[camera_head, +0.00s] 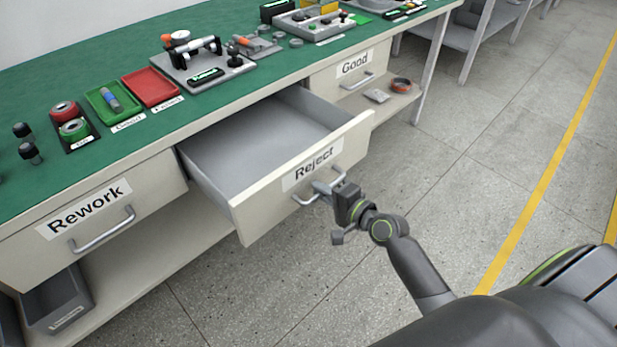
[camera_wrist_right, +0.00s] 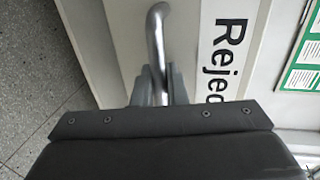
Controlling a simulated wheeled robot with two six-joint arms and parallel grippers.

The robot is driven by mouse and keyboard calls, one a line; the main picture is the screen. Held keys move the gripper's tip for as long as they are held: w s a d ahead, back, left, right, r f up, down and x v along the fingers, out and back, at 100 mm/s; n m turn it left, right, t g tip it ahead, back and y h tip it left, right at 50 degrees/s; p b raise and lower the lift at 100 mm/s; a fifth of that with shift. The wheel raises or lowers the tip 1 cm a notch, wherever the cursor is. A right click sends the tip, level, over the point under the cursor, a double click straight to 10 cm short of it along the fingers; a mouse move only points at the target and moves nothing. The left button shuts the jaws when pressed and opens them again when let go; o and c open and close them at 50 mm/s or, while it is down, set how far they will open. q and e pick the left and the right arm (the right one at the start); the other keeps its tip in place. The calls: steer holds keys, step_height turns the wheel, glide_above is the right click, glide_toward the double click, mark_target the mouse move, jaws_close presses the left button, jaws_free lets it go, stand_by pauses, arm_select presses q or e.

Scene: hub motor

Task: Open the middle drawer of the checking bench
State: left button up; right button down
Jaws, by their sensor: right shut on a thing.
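The middle drawer (camera_head: 312,172), labelled Reject, is pulled well out of the checking bench (camera_head: 130,165), and its grey inside looks empty. My right gripper (camera_head: 325,188) is shut on the middle drawer's handle (camera_head: 306,197), a metal bar on the drawer front. In the right wrist view the handle (camera_wrist_right: 157,40) runs down between the fingers, beside the Reject label (camera_wrist_right: 228,45). The Rework drawer (camera_head: 150,185) on the left and the Good drawer (camera_head: 345,78) on the right are closed. My left gripper is not in view.
The green bench top holds red and green trays (camera_head: 152,88), a fixture (camera_head: 200,65) and small parts. A lower shelf (camera_head: 400,100) carries a few items. A grey bin (camera_head: 55,300) stands under the Rework drawer. The floor (camera_head: 480,185) in front is clear.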

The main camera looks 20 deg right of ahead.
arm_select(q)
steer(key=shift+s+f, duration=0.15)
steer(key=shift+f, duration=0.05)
arm_select(e)
steer(key=shift+f+v, duration=0.15)
steer(key=shift+v, duration=0.55)
steer(key=shift+f+v, duration=0.15)
steer(key=shift+v, duration=0.5)
steer(key=c, duration=1.5)
jaws_free()
steer(key=shift+c, duration=0.2)
steer(key=shift+s+d, duration=0.1)
steer(key=shift+s, duration=0.05)
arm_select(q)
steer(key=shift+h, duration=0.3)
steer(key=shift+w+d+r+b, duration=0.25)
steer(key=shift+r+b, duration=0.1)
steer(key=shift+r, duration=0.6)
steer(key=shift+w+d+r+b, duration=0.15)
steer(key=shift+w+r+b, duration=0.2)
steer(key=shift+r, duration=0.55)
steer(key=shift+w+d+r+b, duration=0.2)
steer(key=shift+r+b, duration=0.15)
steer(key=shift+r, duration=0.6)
arm_select(e)
steer(key=v, duration=1.7)
